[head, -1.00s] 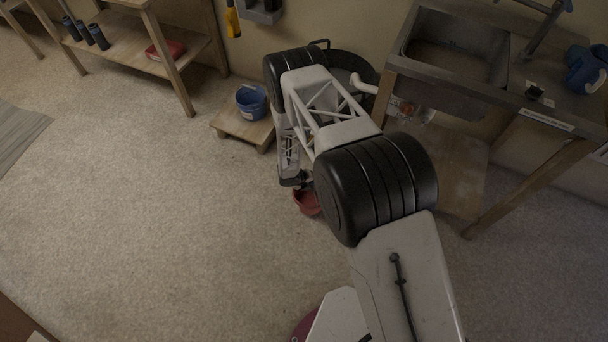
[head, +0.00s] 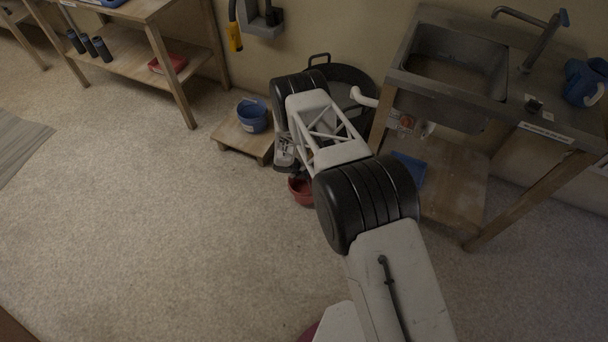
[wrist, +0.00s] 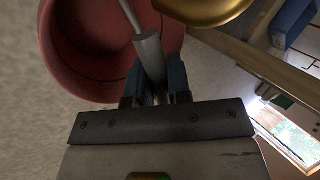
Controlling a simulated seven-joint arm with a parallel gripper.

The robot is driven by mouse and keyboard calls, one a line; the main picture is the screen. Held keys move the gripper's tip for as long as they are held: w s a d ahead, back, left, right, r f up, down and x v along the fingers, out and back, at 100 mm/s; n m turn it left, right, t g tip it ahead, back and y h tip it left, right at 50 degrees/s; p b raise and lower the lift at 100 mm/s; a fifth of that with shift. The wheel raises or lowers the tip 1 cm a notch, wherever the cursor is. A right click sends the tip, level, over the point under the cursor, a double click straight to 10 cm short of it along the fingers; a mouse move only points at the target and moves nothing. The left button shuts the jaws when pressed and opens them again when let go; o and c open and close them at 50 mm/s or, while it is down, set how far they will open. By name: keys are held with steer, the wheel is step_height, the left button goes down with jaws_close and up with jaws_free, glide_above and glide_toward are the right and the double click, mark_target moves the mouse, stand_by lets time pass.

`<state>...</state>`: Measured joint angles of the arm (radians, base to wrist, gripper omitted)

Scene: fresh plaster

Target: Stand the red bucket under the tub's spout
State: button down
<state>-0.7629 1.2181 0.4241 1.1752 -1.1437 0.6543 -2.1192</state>
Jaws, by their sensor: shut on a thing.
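The red bucket (head: 302,191) shows in the head view just below my forearm, partly hidden by it. In the wrist view the open red bucket (wrist: 78,75) fills the upper left. My gripper (wrist: 155,97) is shut on the grey grip of its handle (wrist: 150,55). I cannot tell whether the bucket touches the floor. The dark round tub (head: 350,82) stands by the wall behind my arm, which hides much of it. A brass-coloured rounded part (wrist: 205,8) is close beside the bucket's rim in the wrist view; I cannot tell whether it is the spout.
A blue bucket (head: 252,116) stands on a low wooden platform (head: 232,137) left of my arm. The sink bench (head: 455,185) is at right, with a blue item (head: 408,169) on its lower shelf. A white pipe (head: 363,97) is near the tub. The floor at left is clear.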

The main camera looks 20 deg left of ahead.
steer(key=shift+w+a, duration=0.25)
steer(key=shift+w, duration=0.15)
steer(key=shift+w+a, duration=0.1)
steer(key=shift+w+a, duration=0.1)
steer(key=shift+w, duration=0.05)
steer(key=shift+w+a+f, duration=0.1)
steer(key=shift+f, duration=1.85)
steer(key=c, duration=1.1)
jaws_free()
steer(key=shift+o, duration=0.2)
steer(key=shift+r, duration=0.2)
steer(key=v, duration=1.2)
